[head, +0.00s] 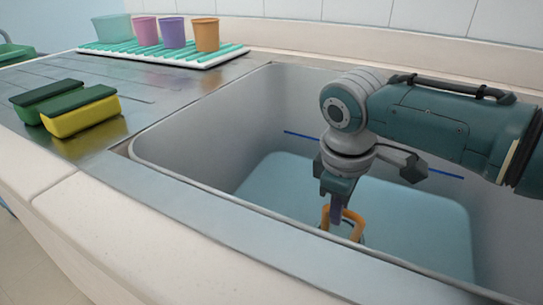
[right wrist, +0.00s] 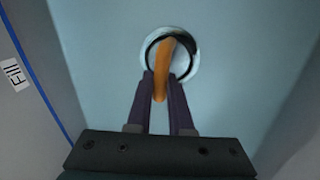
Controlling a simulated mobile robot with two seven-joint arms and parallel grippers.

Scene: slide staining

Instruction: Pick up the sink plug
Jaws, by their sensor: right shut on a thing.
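The sink plug shows as an orange loop handle (head: 353,216) low in the sink basin in the head view. In the right wrist view the orange handle (right wrist: 162,70) stands over a round drain with a light rim and dark ring (right wrist: 187,45). My right gripper (head: 337,208) reaches down into the sink and is shut on the plug's handle. In the right wrist view its two dark fingers (right wrist: 162,88) sit on either side of the handle. I cannot tell whether the plug is seated in the drain or raised. My left gripper is not in view.
The grey sink (head: 200,139) has steep walls around my right gripper, with a blue line and a "Fill" label (right wrist: 14,74) on one wall. Two sponges (head: 82,112) lie on the left drainboard. Several coloured cups (head: 173,33) stand on a ribbed rack behind.

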